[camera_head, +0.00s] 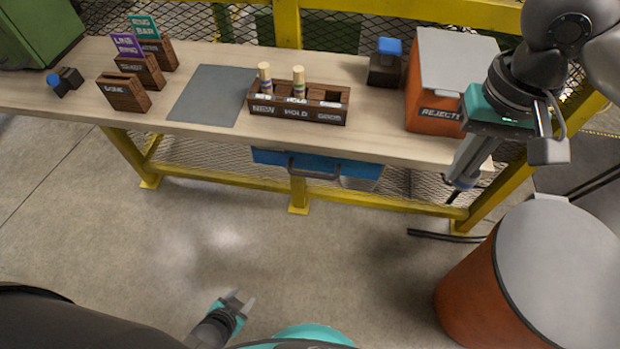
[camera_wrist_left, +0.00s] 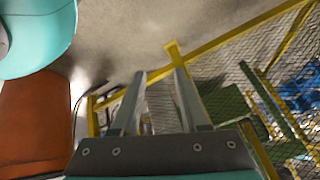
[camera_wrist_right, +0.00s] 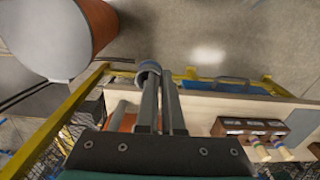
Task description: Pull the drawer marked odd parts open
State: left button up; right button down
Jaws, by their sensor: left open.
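A blue drawer (camera_head: 270,157) with a dark bar handle (camera_head: 315,173) hangs under the front of the bench; no odd parts marking is readable on it. Its front also shows in the right wrist view (camera_wrist_right: 203,86), and it appears shut. My left gripper (camera_head: 238,300) is open and empty, low over the floor in front of the bench and well apart from the handle. My right gripper (camera_head: 461,178) is at the bench's right end, right of the drawer.
The wooden bench (camera_head: 385,145) carries a dark wooden tray (camera_head: 298,112) with two banded turned pieces, an orange reject bin (camera_head: 430,105), a grey mat (camera_head: 210,95) and wooden holders at left. A large orange drum (camera_head: 470,280) stands right. The floor before the drawer is clear.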

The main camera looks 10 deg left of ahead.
pick_arm(q)
jog(key=w+a+r+m+t+b, duration=0.1)
jog(key=w+r+m+t+b, duration=0.25)
jog(key=w, duration=0.45)
pick_arm(e)
notch_tip(320, 180, down, 4)
jog(key=shift+r+p, duration=0.2)
jog(key=shift+p, duration=0.3)
pick_arm(q)
jog(key=m+t+h+b, duration=0.3)
jog(key=m+h+b, duration=0.95)
jog(key=m, duration=0.75)
send_near(311, 174)
jog(key=shift+t+h, duration=0.25)
jog(key=shift+h, duration=0.3)
jog(key=x, duration=0.3)
jog(key=f+x, duration=0.1)
jog(key=x, duration=0.6)
jog(key=shift+w+a+f+p, duration=0.1)
jog(key=shift+w+f+p, duration=0.05)
jog(key=shift+f+p, duration=0.2)
pick_arm(e)
notch_tip(311, 174, down, 12)
jog(key=shift+r, duration=0.15)
pick_arm(q)
grip_shut()
